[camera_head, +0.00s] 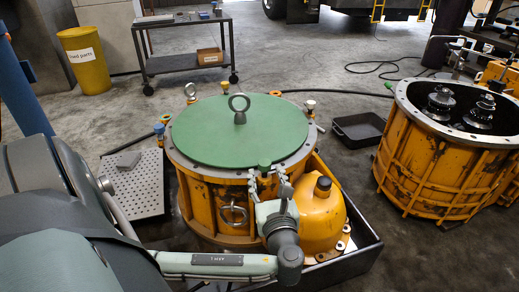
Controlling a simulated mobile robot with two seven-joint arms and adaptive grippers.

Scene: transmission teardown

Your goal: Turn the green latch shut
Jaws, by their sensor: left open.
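A small green knob (265,164), which looks like the green latch, sits at the front rim of the orange transmission housing (205,205). A round green lid (225,128) with a ring bolt (239,106) covers the housing's top. My left gripper (268,177) is open at the front of the housing, just below the rim. Its two fingers point up on either side of the spot under the green knob. I cannot tell whether they touch it. The latch's lower part is hidden by the gripper. My right gripper is not in view.
An orange dome (321,220) stands close right of my left gripper, inside a dark tray (368,248). A perforated plate (133,190) lies to the left. An open orange housing with gears (430,165) stands at right. A cart (185,63) and yellow bin (85,62) stand behind.

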